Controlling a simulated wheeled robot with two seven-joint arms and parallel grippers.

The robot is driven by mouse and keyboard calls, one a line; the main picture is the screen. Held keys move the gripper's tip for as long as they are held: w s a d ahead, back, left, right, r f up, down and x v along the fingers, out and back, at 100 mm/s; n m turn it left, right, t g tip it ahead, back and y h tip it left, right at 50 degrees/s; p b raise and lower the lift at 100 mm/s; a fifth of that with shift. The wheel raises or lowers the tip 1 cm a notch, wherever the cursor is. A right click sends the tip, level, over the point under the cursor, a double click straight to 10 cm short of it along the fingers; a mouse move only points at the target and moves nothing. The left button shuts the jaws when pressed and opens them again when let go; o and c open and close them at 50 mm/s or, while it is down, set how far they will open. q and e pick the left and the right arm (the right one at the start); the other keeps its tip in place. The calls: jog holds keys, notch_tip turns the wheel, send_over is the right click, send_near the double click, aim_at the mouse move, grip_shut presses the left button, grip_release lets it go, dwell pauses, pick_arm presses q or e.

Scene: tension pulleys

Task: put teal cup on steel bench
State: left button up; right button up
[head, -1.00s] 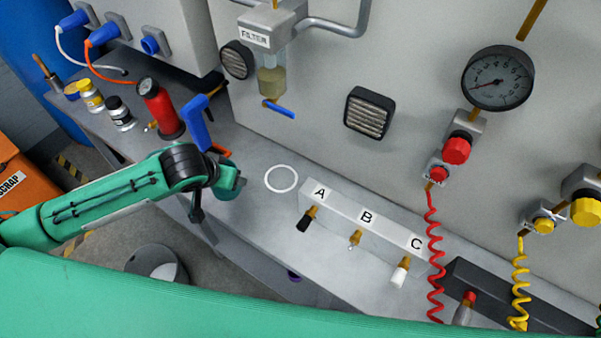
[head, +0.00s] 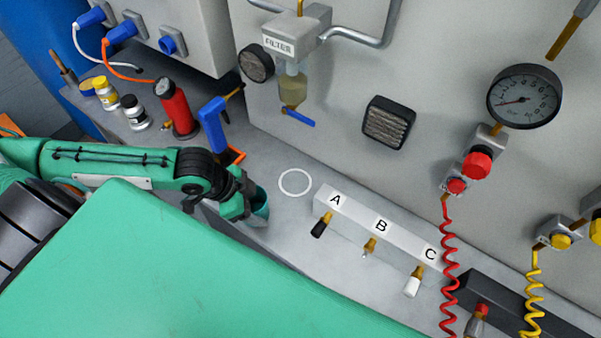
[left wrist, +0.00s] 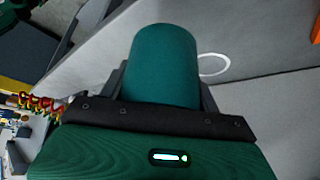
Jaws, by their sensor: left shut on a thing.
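The teal cup (left wrist: 163,62) is between the fingers of my left gripper in the left wrist view. In the head view the cup (head: 261,208) shows partly behind my left gripper (head: 250,200). My left gripper is shut on the cup. The steel bench (head: 268,160) is a long grey surface along the wall. The cup is at the bench's front side, left of and below a white ring (head: 295,183) marked on the bench. I cannot tell whether the cup touches the bench. My right gripper is not in view.
A block with valves A, B and C (head: 385,232) stands right of the ring. A coiled red hose (head: 449,265) hangs at the right.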

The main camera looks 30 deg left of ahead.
pick_arm(q)
jog(key=w+p, duration=0.1)
jog(key=w, duration=0.4)
jog(key=w+d+f+p, duration=0.1)
jog(key=w+p, duration=0.1)
jog(key=w, duration=0.4)
jog(key=w+d+p, duration=0.1)
jog(key=w+p, duration=0.1)
jog(key=w, duration=0.3)
jog(key=shift+w+d+f, duration=0.15)
jog(key=shift+w+f, duration=0.05)
jog(key=shift+f, duration=0.9)
notch_tip(320, 180, down, 3)
jog(key=shift+f+p, duration=0.1)
jog(key=shift+p, duration=1)
jog(key=shift+w+f, duration=0.15)
jog(key=shift+f, duration=0.15)
jog(key=shift+f, duration=0.1)
jog(key=o, duration=1)
